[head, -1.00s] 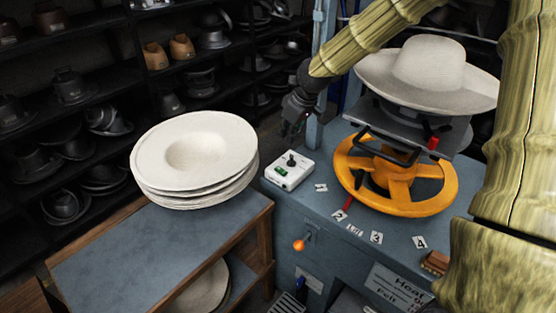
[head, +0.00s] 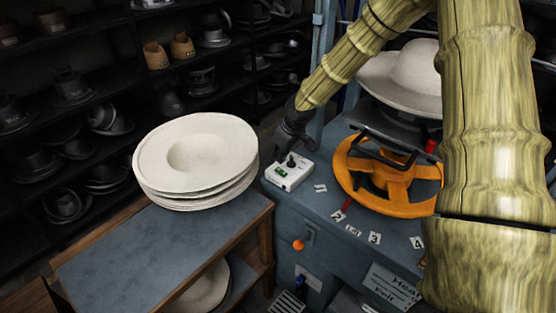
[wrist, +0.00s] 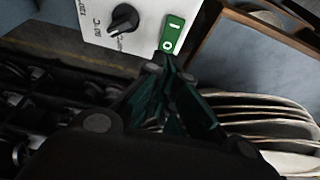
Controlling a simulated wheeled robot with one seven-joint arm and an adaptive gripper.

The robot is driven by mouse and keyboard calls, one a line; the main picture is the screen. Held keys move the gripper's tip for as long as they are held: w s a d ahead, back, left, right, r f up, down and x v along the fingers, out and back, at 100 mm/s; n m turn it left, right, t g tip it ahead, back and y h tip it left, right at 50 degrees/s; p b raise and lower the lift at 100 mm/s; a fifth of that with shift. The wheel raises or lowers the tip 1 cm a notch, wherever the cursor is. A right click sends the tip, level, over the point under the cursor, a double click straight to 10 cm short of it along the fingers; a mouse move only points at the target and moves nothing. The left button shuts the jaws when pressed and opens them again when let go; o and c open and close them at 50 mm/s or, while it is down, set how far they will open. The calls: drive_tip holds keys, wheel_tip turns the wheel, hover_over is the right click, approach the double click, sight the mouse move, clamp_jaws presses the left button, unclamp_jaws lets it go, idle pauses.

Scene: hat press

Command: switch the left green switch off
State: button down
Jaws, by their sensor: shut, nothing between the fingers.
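A white control box (head: 289,172) sits on the left corner of the blue press table. On it are a green rocker switch (head: 281,174) and a black knob (head: 291,161). In the wrist view, the green switch (wrist: 172,33) shows a line mark at its upper end and a circle mark at its lower end. My gripper (wrist: 163,62) is shut and empty, its fingertips just below the circle end of the switch. I cannot tell whether they touch it. In the head view, my gripper (head: 290,148) is just behind and above the box.
A stack of cream hat blanks (head: 195,160) stands on a side table (head: 150,245) left of the box. An orange handwheel (head: 355,175) and a white hat (head: 420,82) are to the right. Dark shelves of hats fill the back.

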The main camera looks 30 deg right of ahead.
sight(281, 172)
drive_tip(key=shift+s+p+x, duration=0.15)
drive_tip(key=shift+p+x, duration=0.05)
drive_tip(key=shift+x, duration=0.65)
drive_tip(key=shift+s+p+x, duration=0.15)
drive_tip(key=shift+p+x, duration=0.05)
drive_tip(key=shift+x, duration=0.65)
drive_tip(key=shift+d+f, duration=0.1)
drive_tip(key=shift+d, duration=0.05)
